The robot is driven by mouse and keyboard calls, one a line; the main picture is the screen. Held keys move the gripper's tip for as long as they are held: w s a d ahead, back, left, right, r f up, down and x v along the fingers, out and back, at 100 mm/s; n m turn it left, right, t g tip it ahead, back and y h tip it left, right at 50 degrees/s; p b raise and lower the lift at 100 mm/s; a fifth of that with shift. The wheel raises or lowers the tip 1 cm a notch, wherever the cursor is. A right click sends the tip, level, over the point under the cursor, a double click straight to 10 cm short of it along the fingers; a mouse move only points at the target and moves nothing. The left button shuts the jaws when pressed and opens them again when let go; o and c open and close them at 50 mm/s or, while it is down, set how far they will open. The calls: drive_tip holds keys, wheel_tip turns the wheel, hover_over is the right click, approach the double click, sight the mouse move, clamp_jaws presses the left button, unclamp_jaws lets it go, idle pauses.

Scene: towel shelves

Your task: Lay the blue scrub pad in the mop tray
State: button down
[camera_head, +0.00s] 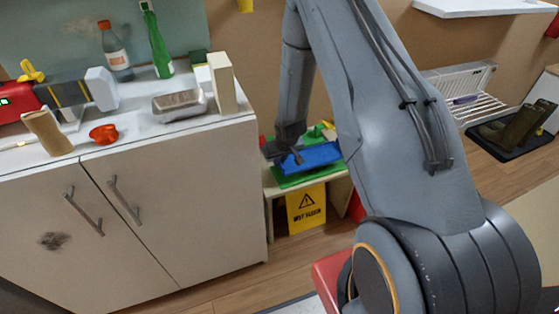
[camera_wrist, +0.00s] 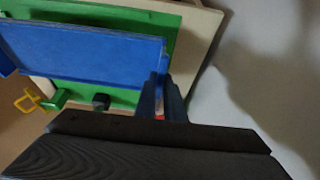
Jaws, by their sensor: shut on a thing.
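My gripper (camera_head: 290,158) is low over the small stand, beside the left end of a broad blue shape (camera_head: 320,156). In the wrist view my fingers (camera_wrist: 162,97) are shut on a narrow blue edge (camera_wrist: 163,62), taken as the blue scrub pad. Left of it lies a flat blue panel (camera_wrist: 85,48) with lighter, rim-like edges. I cannot tell whether the panel and the gripped edge are one piece, or which blue part is the mop tray. Below is a green surface (camera_wrist: 185,40), also in the head view (camera_head: 288,181). Contact underneath is hidden.
The pale stand (camera_head: 338,189) has a yellow wet-floor sign (camera_head: 306,208) at its front. A cabinet (camera_head: 200,205) with bottles and cleaning things on top stands close at left. A rack (camera_head: 480,108) and dark boots (camera_head: 520,126) are at right. Floor shows between.

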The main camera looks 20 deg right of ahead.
drive_tip(key=shift+f+b, duration=1.4)
drive_tip(key=shift+f, duration=1.1)
idle(1.0)
drive_tip(key=c, duration=1.8)
unclamp_jaws()
drive_tip(key=shift+o, duration=0.2)
drive_tip(key=shift+r, duration=0.1)
drive_tip(key=shift+p+v, duration=0.3)
drive_tip(key=shift+v, duration=3.65)
